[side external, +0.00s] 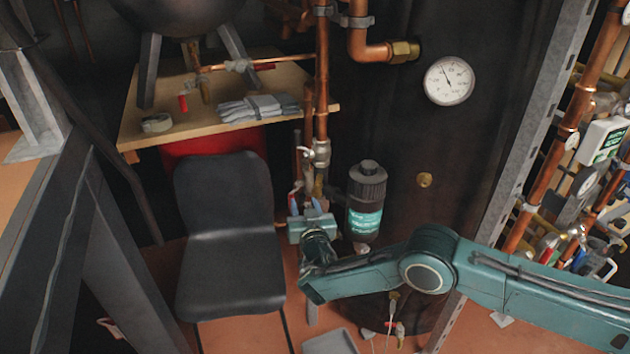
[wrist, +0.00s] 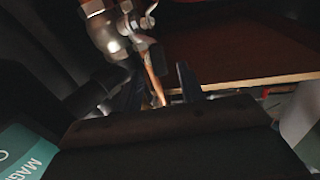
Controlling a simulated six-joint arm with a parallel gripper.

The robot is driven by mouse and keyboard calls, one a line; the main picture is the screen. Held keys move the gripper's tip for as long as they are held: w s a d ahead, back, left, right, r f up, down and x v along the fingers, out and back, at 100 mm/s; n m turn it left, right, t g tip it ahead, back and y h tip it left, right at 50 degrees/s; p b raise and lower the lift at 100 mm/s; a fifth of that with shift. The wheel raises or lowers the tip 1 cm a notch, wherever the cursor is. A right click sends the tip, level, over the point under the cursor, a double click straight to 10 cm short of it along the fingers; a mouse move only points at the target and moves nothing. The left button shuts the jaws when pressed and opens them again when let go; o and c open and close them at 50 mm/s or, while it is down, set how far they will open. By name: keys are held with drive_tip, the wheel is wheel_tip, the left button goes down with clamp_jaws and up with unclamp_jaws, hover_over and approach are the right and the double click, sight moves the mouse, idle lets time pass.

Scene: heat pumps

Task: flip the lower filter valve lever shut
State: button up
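The magnetic filter is a black canister with a teal label (side external: 366,221) in the side view. Its label (wrist: 28,155) also shows at the left of the wrist view. A metal valve (side external: 320,152) sits on the copper pipe above and left of the canister; metal fittings (wrist: 105,32) fill the upper left of the wrist view. The lower valve lever cannot be told apart for certain; my gripper and the fittings crowd that spot. My gripper (side external: 308,204) is just left of the canister, below the valve. In the wrist view its fingers (wrist: 160,88) stand apart, a copper pipe showing beyond the gap.
A black chair (side external: 228,235) stands left of my gripper. A wooden shelf (side external: 180,135) holding grey gloves (side external: 258,107) is behind it. A dark tank with a gauge (side external: 449,81) rises at the right. More copper pipes and a metal post (side external: 525,125) stand further right.

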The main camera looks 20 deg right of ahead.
sight(303, 200)
drive_tip(key=shift+w+d, duration=0.2)
drive_tip(key=shift+w, duration=0.75)
drive_tip(key=shift+w+d, duration=0.15)
drive_tip(key=shift+w, duration=0.75)
clamp_jaws()
